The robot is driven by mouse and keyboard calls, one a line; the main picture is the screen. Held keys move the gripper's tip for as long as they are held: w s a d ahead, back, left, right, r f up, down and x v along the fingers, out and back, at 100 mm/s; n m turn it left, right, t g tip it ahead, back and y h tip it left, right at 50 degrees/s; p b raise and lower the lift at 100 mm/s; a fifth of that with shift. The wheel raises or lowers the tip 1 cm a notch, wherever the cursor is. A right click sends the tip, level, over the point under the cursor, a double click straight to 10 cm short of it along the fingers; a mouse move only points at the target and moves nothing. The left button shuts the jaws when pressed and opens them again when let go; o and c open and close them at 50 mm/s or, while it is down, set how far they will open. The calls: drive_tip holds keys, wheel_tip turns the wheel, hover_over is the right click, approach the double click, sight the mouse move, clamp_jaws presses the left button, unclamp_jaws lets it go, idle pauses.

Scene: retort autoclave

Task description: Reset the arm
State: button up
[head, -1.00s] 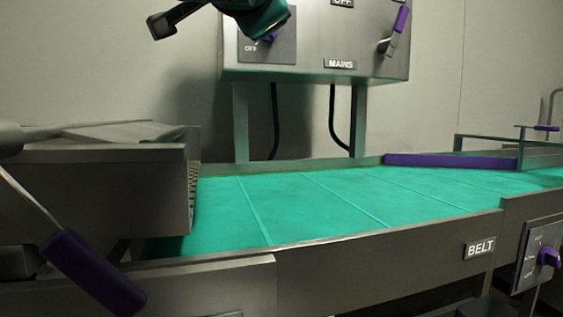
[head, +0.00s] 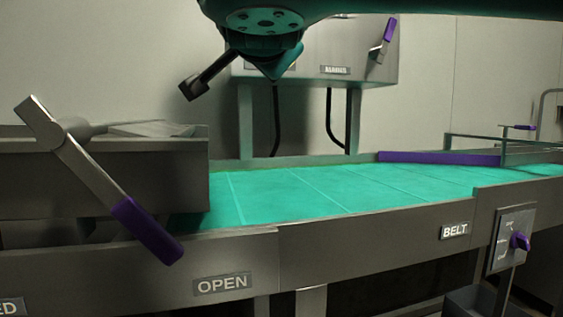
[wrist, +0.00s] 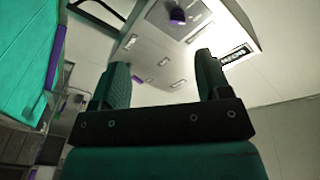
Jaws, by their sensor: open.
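My gripper shows in the wrist view (wrist: 160,82), with its two dark green fingers spread apart and nothing between them. In the head view, my green wrist hangs at the top centre in front of the grey control box (head: 345,65). A dark piece of the gripper sticks out to the lower left there, and the fingertips are hard to make out. The arm crosses the top right of the head view. My gripper is clear of the belt (head: 300,195) and holds nothing.
A lever with a purple grip (head: 147,230) stands at the left, above the "OPEN" label (head: 222,284). A belt switch with a purple knob (head: 519,242) is at the right. The mains lever (head: 388,35) is on the control box. The green belt is bare.

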drive_tip(key=d+f+n+g+y, duration=0.1)
drive_tip(key=d+f+n+g, duration=0.3)
drive_tip(key=f, duration=0.5)
drive_tip(key=d+f+n+g+y, duration=0.1)
drive_tip(key=d+f+n+g, duration=0.25)
drive_tip(key=f, duration=0.55)
drive_tip(key=s+d+f+n+g, duration=0.3)
drive_tip(key=s+d+f+g, duration=0.2)
drive_tip(key=s+f, duration=0.5)
drive_tip(key=s+d+f+n+g, duration=0.3)
drive_tip(key=s+d+f+g, duration=0.3)
drive_tip(key=s, duration=0.6)
wheel_tip(320, 180, up, 15)
drive_tip(key=s+p, duration=0.1)
drive_tip(key=p, duration=1.6)
drive_tip(key=shift+s+r+n+y, duration=0.15)
drive_tip(key=shift+s+n+y, duration=0.15)
drive_tip(key=shift+s+n, duration=0.15)
drive_tip(key=shift+a, duration=0.1)
